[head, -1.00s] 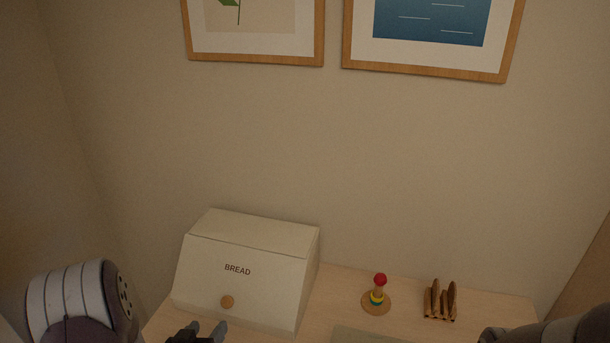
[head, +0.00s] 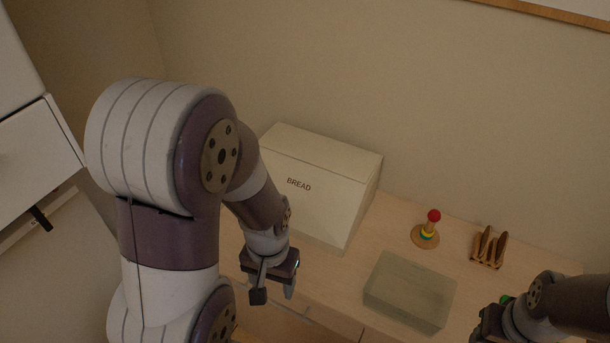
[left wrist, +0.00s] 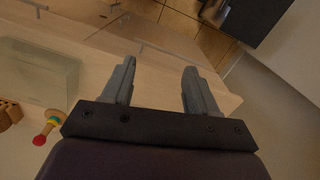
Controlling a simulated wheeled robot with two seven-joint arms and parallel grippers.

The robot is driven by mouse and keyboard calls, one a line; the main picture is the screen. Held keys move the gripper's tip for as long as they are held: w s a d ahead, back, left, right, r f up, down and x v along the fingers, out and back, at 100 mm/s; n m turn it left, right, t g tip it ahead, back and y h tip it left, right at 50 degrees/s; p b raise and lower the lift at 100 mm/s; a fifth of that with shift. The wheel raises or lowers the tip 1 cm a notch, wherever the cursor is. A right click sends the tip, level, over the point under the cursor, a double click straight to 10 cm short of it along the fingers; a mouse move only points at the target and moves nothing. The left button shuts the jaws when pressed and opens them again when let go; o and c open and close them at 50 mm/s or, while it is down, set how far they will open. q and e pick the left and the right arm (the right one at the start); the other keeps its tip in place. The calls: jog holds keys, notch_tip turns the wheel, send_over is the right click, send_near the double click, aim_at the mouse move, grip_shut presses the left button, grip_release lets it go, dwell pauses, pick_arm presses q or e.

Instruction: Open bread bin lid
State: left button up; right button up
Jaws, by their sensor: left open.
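The bread bin (head: 335,200) is a cream box with a sloped front lid marked BREAD (head: 310,170), standing on the wooden counter against the wall. Its lid is closed. My left forearm and gripper cover the lower left of its front, and the knob is hidden. My left gripper (head: 274,294) is open and empty, in front of the bin and below it in the head view, over the counter's front edge. In the left wrist view its two fingers (left wrist: 158,90) are apart with nothing between them. My right gripper (head: 490,325) is at the lower right, partly cut off.
A translucent greenish box (head: 409,291) sits on the counter right of the bin. Behind it are a ring-stack toy with a red ball (head: 427,232) and a wooden rack (head: 489,248). A white drawer unit (head: 35,160) stands at the left.

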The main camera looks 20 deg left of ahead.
pick_arm(q)
jog(key=s+a+n+g+p, duration=0.1)
jog(key=s+a+p, duration=0.1)
jog(key=a+p, duration=0.2)
jog(key=t+p, duration=0.9)
jog(key=t, duration=0.6)
send_near(295, 195)
notch_tip(295, 195, down, 4)
jog(key=w, duration=0.2)
jog(key=shift+w+a+f, duration=0.2)
jog(key=shift+w+f, duration=0.1)
jog(key=shift+w, duration=0.05)
pick_arm(e)
notch_tip(295, 195, up, 16)
